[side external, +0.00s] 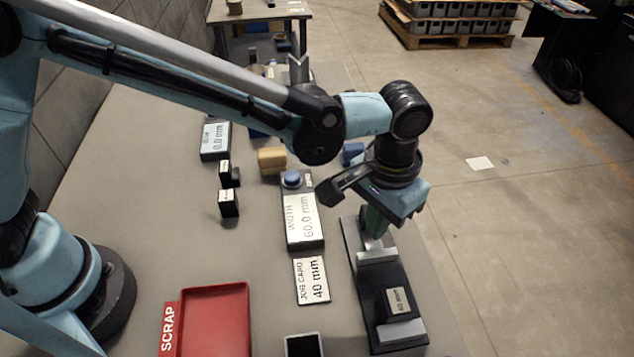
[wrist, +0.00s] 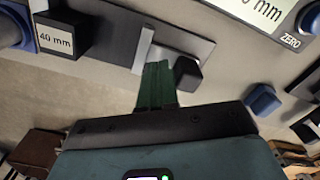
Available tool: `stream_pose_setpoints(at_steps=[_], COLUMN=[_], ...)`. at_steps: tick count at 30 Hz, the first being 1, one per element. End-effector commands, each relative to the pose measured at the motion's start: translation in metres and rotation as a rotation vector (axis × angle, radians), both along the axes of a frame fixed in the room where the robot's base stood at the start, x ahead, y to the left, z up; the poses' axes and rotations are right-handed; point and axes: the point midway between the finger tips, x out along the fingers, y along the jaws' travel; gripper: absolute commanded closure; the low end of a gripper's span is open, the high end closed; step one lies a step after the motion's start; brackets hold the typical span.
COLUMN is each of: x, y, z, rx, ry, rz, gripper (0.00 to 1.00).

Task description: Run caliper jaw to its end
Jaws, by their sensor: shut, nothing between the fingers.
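The caliper is a long dark bed (side external: 375,290) on the bench's right side, with a pale metal jaw across its near end (side external: 402,332). A second pale jaw (side external: 376,257) crosses it farther up; it shows in the wrist view (wrist: 143,48). A dark block labelled 40 mm (side external: 400,301) sits between the jaws, against or close to the near one; the wrist view shows it too (wrist: 60,36). My gripper (side external: 376,238) is shut and empty, its green fingers (wrist: 157,88) down at the far side of the second jaw. A dark knob (wrist: 187,75) stands beside the fingers; contact is unclear.
A display reading WIDTH 60.0 mm (side external: 303,222) stands left of the caliper, with a blue button (side external: 292,179) behind it. A job card reading 40 mm (side external: 312,281) lies in front. A red SCRAP tray (side external: 216,318) is at front left. Small dark blocks (side external: 229,203) stand farther left.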

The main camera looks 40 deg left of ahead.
Motion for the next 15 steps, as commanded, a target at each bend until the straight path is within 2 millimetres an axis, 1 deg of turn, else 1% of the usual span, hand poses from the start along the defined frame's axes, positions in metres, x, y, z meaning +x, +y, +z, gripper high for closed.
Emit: stream_pose_setpoints(at_steps=[7, 15], x=[-0.004, -0.005], y=[-0.004, -0.004], z=[0.003, 0.022], rx=[0.000, -0.001], ry=[0.003, 0.004], rz=[-0.002, -0.003], gripper=[1.00, 1.00])
